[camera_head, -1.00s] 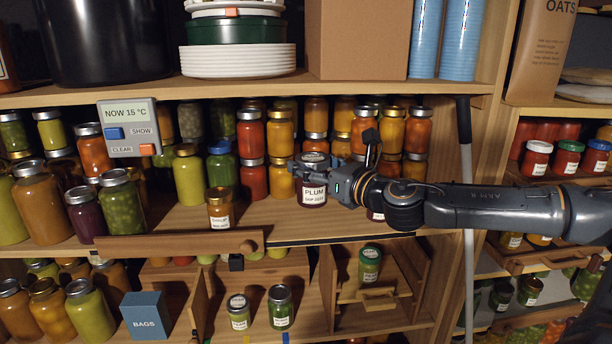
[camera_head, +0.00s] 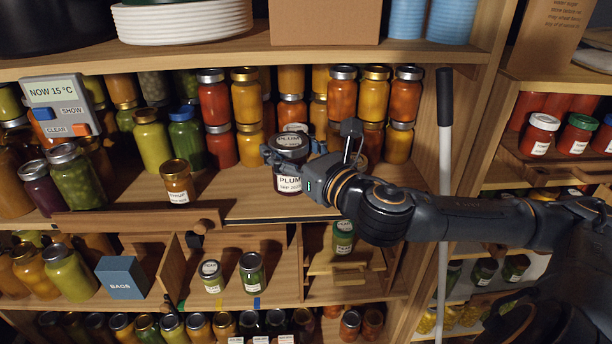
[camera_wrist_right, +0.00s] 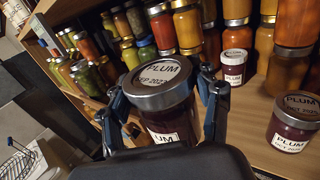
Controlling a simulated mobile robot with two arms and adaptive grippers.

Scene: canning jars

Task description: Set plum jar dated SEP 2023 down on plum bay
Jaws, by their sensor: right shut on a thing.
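The plum jar dated SEP 2023 (camera_head: 289,183) is dark purple with a silver lid and a white label. In the head view it is upright at the front of the middle shelf; I cannot tell whether its base touches the board. My right gripper (camera_head: 300,165) is shut on it from the right. In the right wrist view its lid (camera_wrist_right: 157,84) sits between the two fingers (camera_wrist_right: 163,104). No bay marking is readable. My left gripper is not in view.
A small amber jar (camera_head: 178,183) stands left of the held jar. Rows of red and yellow jars (camera_head: 246,100) stand behind. A white pole (camera_head: 445,170) rises at right. A wooden bar (camera_head: 140,221) lies along the shelf front at left. Bare board shows between the plum jars.

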